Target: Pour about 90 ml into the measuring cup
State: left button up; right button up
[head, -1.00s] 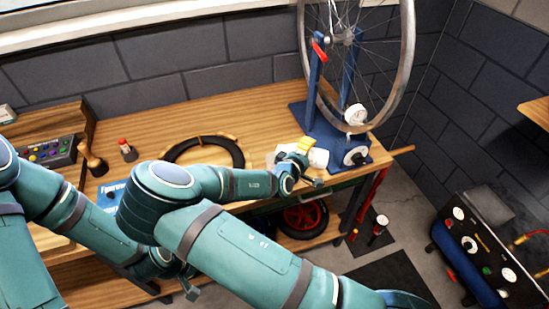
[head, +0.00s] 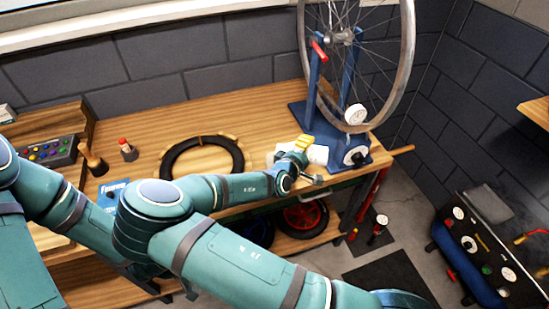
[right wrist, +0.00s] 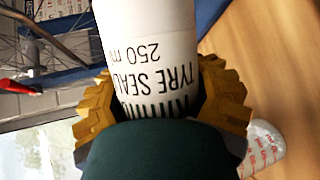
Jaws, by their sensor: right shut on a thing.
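My right gripper (head: 304,146) is over the right part of the bench, near the wheel stand, its yellow fingers visible. In the right wrist view, those fingers close around a white bottle (right wrist: 150,45) with upside-down black lettering reading "TYRE SEAL" and "250 ml". The bottle's far end runs out of the picture. A clear cup with red markings (right wrist: 265,145), apparently the measuring cup, is beyond the right finger, partly hidden and apart from the bottle. In the head view, white shapes beside the gripper cannot be told apart.
The blue truing stand (head: 313,100) with a bicycle wheel stands right of the gripper. A black tyre ring (head: 165,166), a red-topped bottle (head: 128,151) and a button box (head: 50,152) are on the wooden bench (head: 235,110). The bench's back middle is clear.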

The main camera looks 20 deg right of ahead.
jog(key=shift+w+r, duration=0.15)
jog(key=shift+r, duration=0.1)
dwell(0.8)
jog(key=shift+a+r+n+h+b, duration=0.3)
jog(key=shift+a+n+h+b, duration=0.1)
jog(key=shift+n, duration=0.1)
dwell(0.5)
jog(key=shift+w+r+b, duration=0.1)
jog(key=shift+r+b, duration=0.1)
jog(key=shift+b, duration=0.1)
dwell(0.4)
jog(key=shift+d+f+m+y+p, duration=0.2)
jog(key=shift+f+m+y+p, duration=0.2)
jog(key=shift+p, duration=0.45)
jog(key=shift+f+m+y, duration=0.4)
jog(key=shift+f+m, duration=0.3)
jog(key=shift+f, duration=0.15)
jog(key=shift+f+b, duration=0.25)
jog(key=shift+b, duration=0.15)
